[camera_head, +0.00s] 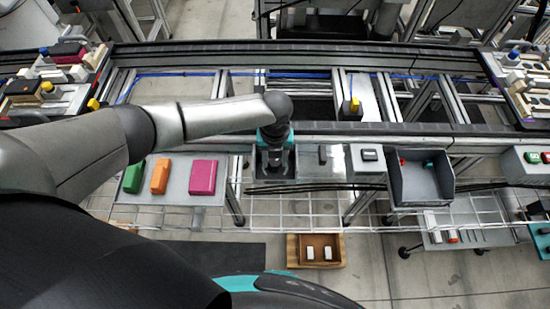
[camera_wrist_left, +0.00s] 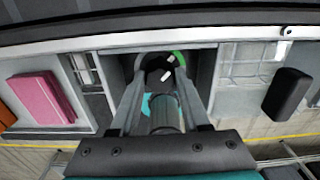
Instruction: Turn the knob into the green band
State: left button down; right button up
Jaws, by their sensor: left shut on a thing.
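My left gripper (camera_head: 275,165) points down over a dark recessed fixture (camera_head: 262,181) in the head view, where it hides the knob. In the left wrist view, my left gripper's fingers (camera_wrist_left: 160,82) straddle the black knob (camera_wrist_left: 156,64) and are shut on it. The knob carries white marks, one near its middle and one nearer the upper right rim. The green band (camera_wrist_left: 181,59) is a short arc at the upper right of the dial, beside the upper mark. I cannot tell exactly whether the pointer lies inside the band. My right gripper is not in view.
Green (camera_head: 133,176), orange (camera_head: 160,176) and magenta (camera_head: 203,177) blocks lie on a panel left of the fixture. A grey bin (camera_head: 421,184) stands to the right. A rail conveyor (camera_head: 330,130) runs behind. A brown box (camera_head: 319,239) with white pieces is on the floor.

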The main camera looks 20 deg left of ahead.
aim_at(275, 162)
pick_arm(q)
jog(key=shift+d+m, duration=0.1)
jog(key=shift+m, duration=0.3)
jog(key=shift+c, duration=1.9)
grip_release()
jog(key=shift+r, duration=0.1)
notch_tip(275, 162, up, 15)
jog(key=p, duration=0.2)
jog(key=shift+s, duration=0.1)
